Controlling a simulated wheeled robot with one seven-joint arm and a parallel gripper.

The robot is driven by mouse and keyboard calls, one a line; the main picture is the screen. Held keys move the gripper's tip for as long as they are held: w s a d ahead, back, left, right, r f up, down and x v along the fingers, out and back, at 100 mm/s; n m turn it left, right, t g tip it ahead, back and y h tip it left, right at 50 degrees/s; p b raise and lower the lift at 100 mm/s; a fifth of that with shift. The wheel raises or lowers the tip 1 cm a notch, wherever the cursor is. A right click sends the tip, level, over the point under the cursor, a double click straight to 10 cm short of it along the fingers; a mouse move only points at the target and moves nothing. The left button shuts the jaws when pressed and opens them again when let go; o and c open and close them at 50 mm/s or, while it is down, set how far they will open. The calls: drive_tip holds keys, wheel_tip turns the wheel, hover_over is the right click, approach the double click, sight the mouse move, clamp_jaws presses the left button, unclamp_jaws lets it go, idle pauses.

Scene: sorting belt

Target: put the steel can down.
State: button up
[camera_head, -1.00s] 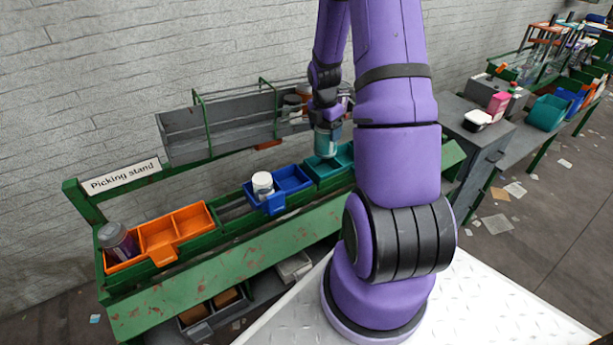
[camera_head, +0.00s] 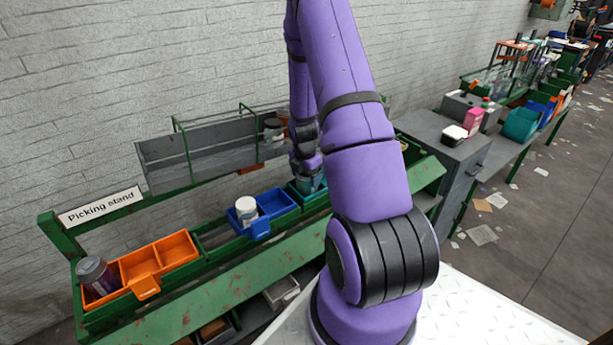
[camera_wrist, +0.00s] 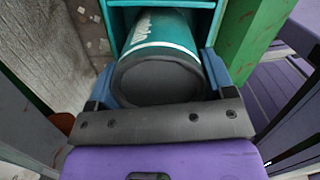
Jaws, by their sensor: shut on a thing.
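The steel can has a teal label with white lettering and a dark grey end, and it fills the middle of the wrist view (camera_wrist: 160,80). My gripper (camera_wrist: 160,72) is shut on it, with a finger on either side. In the head view my gripper (camera_head: 306,166) points down over the teal bin (camera_head: 318,202) on the picking stand. The can's lower part is inside or just at the mouth of this bin, whose wall also shows in the wrist view (camera_wrist: 170,4). Whether the can touches the bin floor is hidden.
A blue bin (camera_head: 283,205) with a white-lidded jar (camera_head: 246,211) stands left of the teal bin. An orange bin (camera_head: 180,252) with a dark jar (camera_head: 97,274) is farther left. A grey upper shelf (camera_head: 200,165) with jars runs behind. A grey cabinet (camera_head: 440,145) stands right.

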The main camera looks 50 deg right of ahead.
drive_tip(key=shift+f, duration=0.1)
drive_tip(key=o, duration=0.9)
drive_tip(key=a+r+m+t, duration=0.15)
drive_tip(key=a+r, duration=0.25)
drive_tip(key=r, duration=0.8)
drive_tip(key=a+r+m, duration=0.3)
drive_tip(key=a+r, duration=0.2)
drive_tip(key=r, duration=0.7)
drive_tip(key=s+a+r+m+t, duration=0.1)
drive_tip(key=s+a+r+m, duration=0.25)
drive_tip(key=a+r, duration=0.6)
drive_tip(key=s+a+r+m+t, duration=0.1)
drive_tip(key=s+a+r+m, duration=0.2)
drive_tip(key=s+a, duration=0.1)
drive_tip(key=s+a+r+m, duration=0.2)
drive_tip(key=s+a+m, duration=0.1)
drive_tip(key=s, duration=0.3)
drive_tip(key=s+a+r+m+t+y, duration=0.1)
drive_tip(key=s+a+r+m, duration=0.2)
drive_tip(key=s+a, duration=0.2)
drive_tip(key=shift+s+r+m+t, duration=0.1)
drive_tip(key=shift+r+m+t, duration=0.2)
drive_tip(key=shift+r+t, duration=0.05)
